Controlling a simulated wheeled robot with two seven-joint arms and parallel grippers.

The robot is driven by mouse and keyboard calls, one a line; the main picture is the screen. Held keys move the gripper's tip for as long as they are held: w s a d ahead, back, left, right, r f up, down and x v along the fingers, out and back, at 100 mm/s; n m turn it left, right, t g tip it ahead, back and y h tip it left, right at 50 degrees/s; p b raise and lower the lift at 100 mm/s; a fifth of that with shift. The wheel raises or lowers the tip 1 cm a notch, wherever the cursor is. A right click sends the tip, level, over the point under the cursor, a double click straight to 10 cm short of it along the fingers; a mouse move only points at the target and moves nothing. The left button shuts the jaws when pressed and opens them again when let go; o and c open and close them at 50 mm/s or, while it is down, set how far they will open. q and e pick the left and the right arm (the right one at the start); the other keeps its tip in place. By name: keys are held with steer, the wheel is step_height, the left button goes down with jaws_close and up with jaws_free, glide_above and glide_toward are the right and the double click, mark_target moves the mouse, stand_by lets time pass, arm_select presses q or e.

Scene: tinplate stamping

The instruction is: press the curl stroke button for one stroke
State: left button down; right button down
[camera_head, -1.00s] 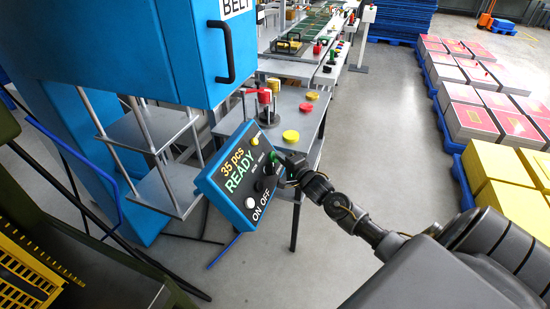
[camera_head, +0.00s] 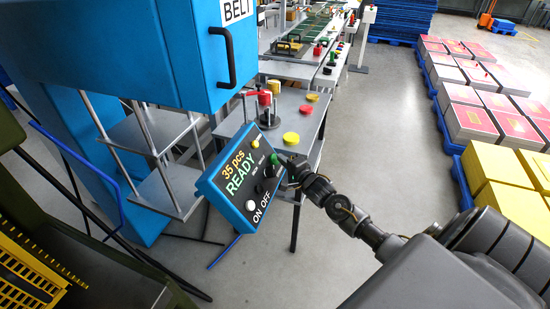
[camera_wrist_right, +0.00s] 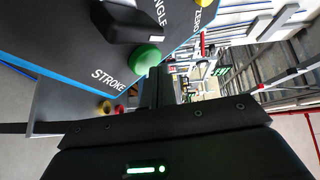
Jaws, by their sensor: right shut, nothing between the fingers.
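The blue-edged control panel (camera_head: 229,207) shows "35 pcs READY" in the head view, with a white knob or button by "ON OFF", a black knob and a yellow button. The green button (camera_wrist_right: 145,58), beside the word STROKE, is in the right wrist view; it also shows partly in the head view (camera_head: 274,158). My right gripper (camera_head: 283,160) is shut and empty, its tips right at the green button. In the right wrist view the shut fingers (camera_wrist_right: 158,84) lie just beside the button's edge; I cannot tell if they touch it. My left gripper is not in view.
A blue machine cabinet (camera_head: 150,50) stands behind the panel at the left. A grey table (camera_head: 300,125) with red and yellow pieces is behind the gripper. Pallets of sheet stacks (camera_head: 470,122) line the right. The floor between is clear.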

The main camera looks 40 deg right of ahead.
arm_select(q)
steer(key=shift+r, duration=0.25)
arm_select(e)
steer(key=shift+s+d+r, duration=0.15)
steer(key=shift+s+r, duration=0.05)
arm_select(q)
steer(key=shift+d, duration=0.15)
